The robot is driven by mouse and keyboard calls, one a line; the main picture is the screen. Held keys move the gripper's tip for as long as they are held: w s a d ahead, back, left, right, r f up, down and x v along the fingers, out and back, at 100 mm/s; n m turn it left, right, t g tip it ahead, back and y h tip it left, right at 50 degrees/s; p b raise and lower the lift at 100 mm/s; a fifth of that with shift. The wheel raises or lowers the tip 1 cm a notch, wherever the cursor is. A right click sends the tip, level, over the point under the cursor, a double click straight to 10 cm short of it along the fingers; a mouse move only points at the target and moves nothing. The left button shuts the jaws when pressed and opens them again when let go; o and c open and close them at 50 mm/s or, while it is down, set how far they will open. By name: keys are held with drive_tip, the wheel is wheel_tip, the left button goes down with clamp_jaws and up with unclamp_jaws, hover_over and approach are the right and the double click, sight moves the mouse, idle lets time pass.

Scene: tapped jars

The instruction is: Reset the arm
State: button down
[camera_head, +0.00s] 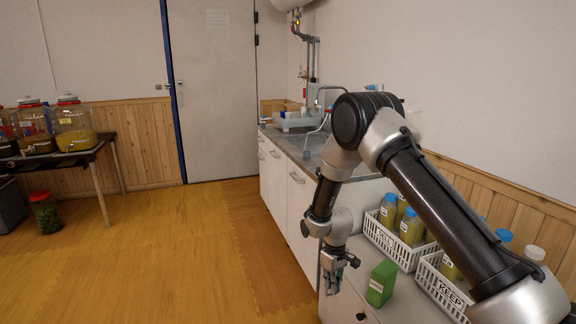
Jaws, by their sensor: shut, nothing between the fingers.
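My gripper (337,268) hangs at the end of my arm, pointing down in front of the low white cabinet by the right wall. Its fingers are shut and hold nothing. A green carton (381,284) stands on the cabinet top to the right of the gripper, apart from it. My arm rises from the lower right, bends at a high elbow and comes down to the gripper.
A white basket (403,252) with yellow-green bottles stands behind the carton; a second basket (437,289), labelled KEEP, is partly behind my arm. A sink counter (290,150) lies beyond. Tapped jars (74,126) stand on a table at left. The middle floor (190,250) is clear.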

drive_tip(key=s+d+r+m, duration=0.1)
drive_tip(key=s+d+r, duration=0.3)
drive_tip(key=r, duration=0.4)
drive_tip(key=s+d+r+m+g, duration=0.1)
drive_tip(key=s+d+r+m, duration=0.2)
drive_tip(key=r, duration=0.6)
drive_tip(key=s+d+r, duration=0.4)
drive_tip(key=s+r, duration=0.2)
drive_tip(key=r, duration=0.2)
drive_tip(key=s+d+r+m+t, duration=0.2)
drive_tip(key=s+d+r, duration=0.3)
drive_tip(key=s+r, duration=0.4)
drive_tip(key=s+d+r+m+t, duration=0.1)
drive_tip(key=s+d+r+t, duration=0.3)
drive_tip(key=s+r, duration=0.5)
drive_tip(key=shift+s+d+r+m, duration=0.2)
drive_tip(key=shift+d+r+m, duration=0.2)
drive_tip(key=shift+d+r, duration=0.35)
